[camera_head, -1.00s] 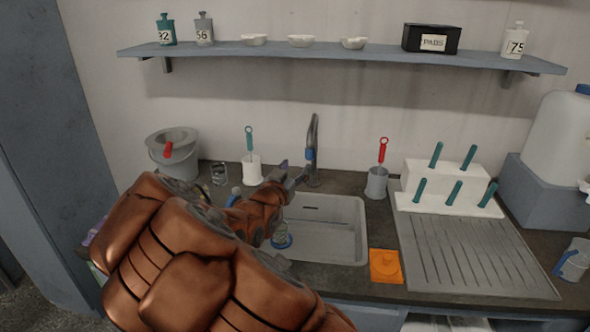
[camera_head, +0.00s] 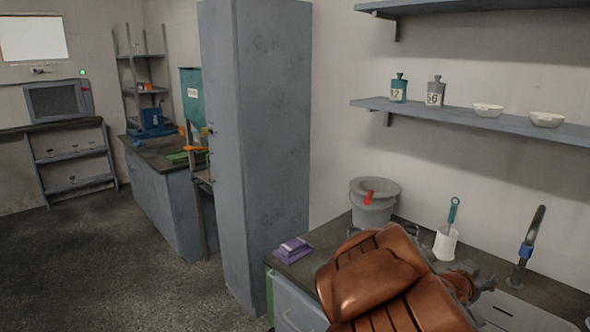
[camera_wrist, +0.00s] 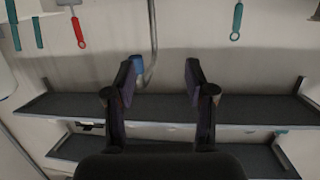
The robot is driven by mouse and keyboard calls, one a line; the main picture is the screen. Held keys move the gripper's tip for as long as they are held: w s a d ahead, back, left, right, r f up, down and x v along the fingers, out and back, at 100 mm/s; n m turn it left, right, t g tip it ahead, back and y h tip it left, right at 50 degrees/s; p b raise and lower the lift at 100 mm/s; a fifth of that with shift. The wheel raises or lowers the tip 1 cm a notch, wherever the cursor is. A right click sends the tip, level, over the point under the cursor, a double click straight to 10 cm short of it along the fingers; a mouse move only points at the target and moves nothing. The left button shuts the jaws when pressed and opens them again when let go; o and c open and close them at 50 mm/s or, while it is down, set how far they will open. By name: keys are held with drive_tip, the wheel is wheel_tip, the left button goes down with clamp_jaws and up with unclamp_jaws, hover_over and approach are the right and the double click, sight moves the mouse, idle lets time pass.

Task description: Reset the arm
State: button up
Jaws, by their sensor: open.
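My arm stretches over the counter in the head view, and my gripper (camera_head: 486,286) shows small at its far end, near the tap. In the wrist view my gripper (camera_wrist: 163,72) is open, with nothing between its two dark fingers. That view looks upside down, facing the wall and the shelves. The grey tap (camera_head: 527,250) with its blue collar stands right of my gripper; the collar shows beside the left finger in the wrist view (camera_wrist: 138,62). My arm hides part of the counter and sink.
A grey bucket (camera_head: 374,206), a teal-handled brush (camera_head: 454,212) in a white holder and a purple pad (camera_head: 293,248) are on the counter. A tall cabinet (camera_head: 260,150) stands at its left end. Wall shelves (camera_head: 480,118) hang above. The floor (camera_head: 110,255) at left is open.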

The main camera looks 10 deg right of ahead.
drive_tip(key=s+a+f+n+g+y+p, duration=0.1)
drive_tip(key=s+a+f+n+y, duration=0.15)
drive_tip(key=a+y, duration=0.7)
drive_tip(key=s+a+f+n+g+y, duration=0.15)
drive_tip(key=a+f+n, duration=0.25)
drive_tip(key=a, duration=1.2)
drive_tip(key=s+a+r+n+g+y, duration=0.1)
drive_tip(key=s+a+r+n+g, duration=0.1)
drive_tip(key=s, duration=1)
drive_tip(key=s+a+r+n+g+y, duration=0.1)
drive_tip(key=s+a+n+g, duration=0.3)
drive_tip(key=s, duration=0.9)
drive_tip(key=shift+a+r+y+p, duration=0.3)
drive_tip(key=shift+a+r+p, duration=0.15)
drive_tip(key=shift+a+r, duration=0.2)
